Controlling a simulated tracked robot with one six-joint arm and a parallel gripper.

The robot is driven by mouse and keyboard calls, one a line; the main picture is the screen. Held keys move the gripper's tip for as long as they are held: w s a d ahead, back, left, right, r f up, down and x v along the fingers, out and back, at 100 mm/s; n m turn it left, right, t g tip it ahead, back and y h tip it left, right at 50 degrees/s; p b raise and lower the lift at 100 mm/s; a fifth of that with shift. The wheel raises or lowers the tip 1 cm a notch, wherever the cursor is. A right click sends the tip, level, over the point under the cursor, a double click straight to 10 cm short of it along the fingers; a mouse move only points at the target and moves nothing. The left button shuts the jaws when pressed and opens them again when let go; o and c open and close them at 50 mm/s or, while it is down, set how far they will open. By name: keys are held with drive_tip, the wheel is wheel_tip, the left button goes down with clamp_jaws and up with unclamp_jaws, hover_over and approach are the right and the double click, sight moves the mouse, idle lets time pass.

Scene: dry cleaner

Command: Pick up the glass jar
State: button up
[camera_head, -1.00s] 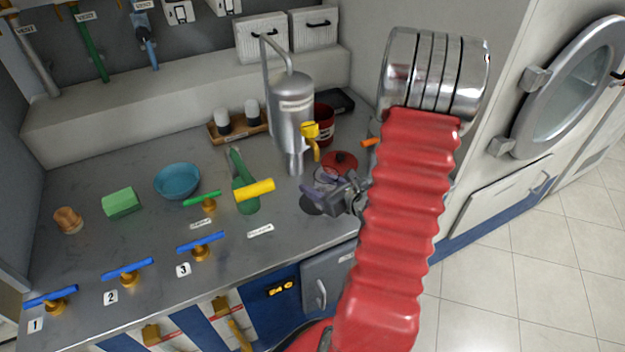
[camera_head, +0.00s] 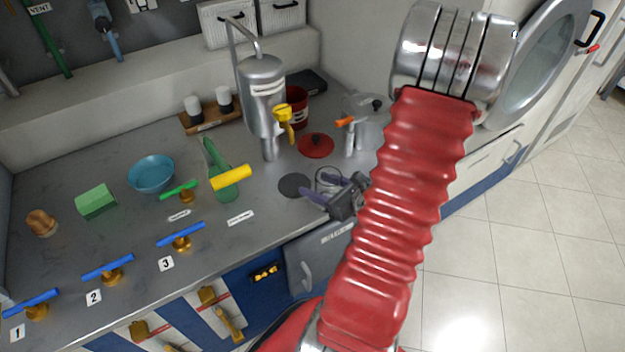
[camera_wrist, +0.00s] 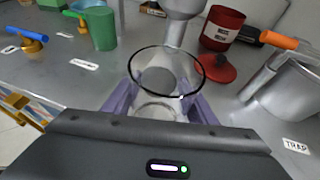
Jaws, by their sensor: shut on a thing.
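The glass jar (camera_wrist: 150,88) is clear with a dark rim. In the wrist view it stands between the purple fingers of my gripper (camera_wrist: 162,105), which is shut on it. In the head view the jar (camera_head: 328,178) shows as a faint clear shape at the fingertips of my gripper (camera_head: 330,192), near the counter's front edge. A dark round disc (camera_head: 294,185) lies on the counter just left of the jar. My gripper's body hides the jar's lower part in the wrist view, and I cannot tell whether its base touches the counter.
A steel tank with a yellow tap (camera_head: 262,95) stands behind the disc. A red lid (camera_head: 316,145), a red pot (camera_head: 297,108) and a steel pot (camera_head: 369,132) are nearby. A green watering can (camera_head: 222,185) stands to the left.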

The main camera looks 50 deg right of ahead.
sight(331, 194)
drive_tip(key=shift+s, duration=2.15)
drive_tip(key=shift+s, duration=0.1)
drive_tip(key=shift+a, duration=0.1)
idle(0.3)
